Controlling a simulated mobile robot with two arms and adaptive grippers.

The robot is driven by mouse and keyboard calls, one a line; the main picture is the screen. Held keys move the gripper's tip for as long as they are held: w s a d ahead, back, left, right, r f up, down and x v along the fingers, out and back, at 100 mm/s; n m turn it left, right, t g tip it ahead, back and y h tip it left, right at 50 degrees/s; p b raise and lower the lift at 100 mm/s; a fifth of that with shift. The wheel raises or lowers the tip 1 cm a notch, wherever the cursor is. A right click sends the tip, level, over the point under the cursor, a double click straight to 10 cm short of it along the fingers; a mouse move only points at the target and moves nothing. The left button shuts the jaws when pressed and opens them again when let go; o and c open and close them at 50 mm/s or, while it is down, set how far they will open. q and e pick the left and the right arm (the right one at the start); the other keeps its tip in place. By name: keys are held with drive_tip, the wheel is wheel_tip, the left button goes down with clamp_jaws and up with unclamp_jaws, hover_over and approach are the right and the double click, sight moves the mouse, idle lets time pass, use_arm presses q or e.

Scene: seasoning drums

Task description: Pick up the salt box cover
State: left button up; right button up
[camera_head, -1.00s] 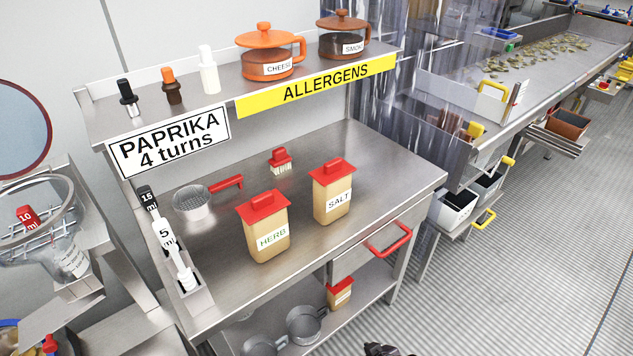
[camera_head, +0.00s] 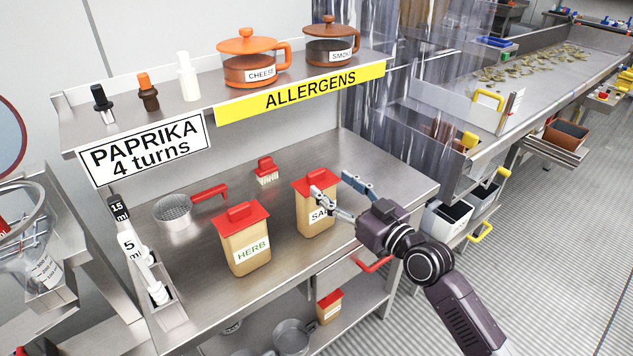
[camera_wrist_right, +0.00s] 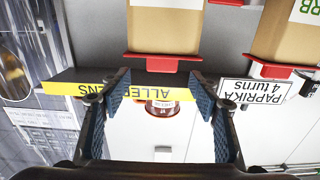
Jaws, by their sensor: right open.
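The salt box (camera_head: 312,218) stands upright on the steel table, a tan box with a red cover (camera_head: 308,182) on top. A finger of my right gripper (camera_head: 333,184) hides part of its cover and label. That gripper is open, with its fingers apart close to the cover's right side; contact cannot be told. In the right wrist view the picture is upside down: the salt box (camera_wrist_right: 165,30) and its red cover (camera_wrist_right: 160,63) show beyond and between the open fingers (camera_wrist_right: 166,95), with nothing gripped. My left gripper is not in view.
The herb box (camera_head: 245,250), also red-covered, stands left of the salt box. A red brush (camera_head: 266,171) and a red-handled sieve (camera_head: 173,213) lie behind. The shelf with the yellow allergens sign (camera_head: 310,92) overhangs the back. The table's right end is clear.

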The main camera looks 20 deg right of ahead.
sight(318, 174)
drive_tip(key=shift+x, duration=0.95)
drive_tip(key=p+x, duration=0.1)
drive_tip(key=x, duration=0.3)
drive_tip(key=shift+a+r+p, duration=0.15)
drive_tip(key=shift+p, duration=0.25)
drive_tip(key=shift+w+a, duration=0.15)
drive_tip(key=shift+w, duration=0.25)
drive_tip(key=c, duration=1.1)
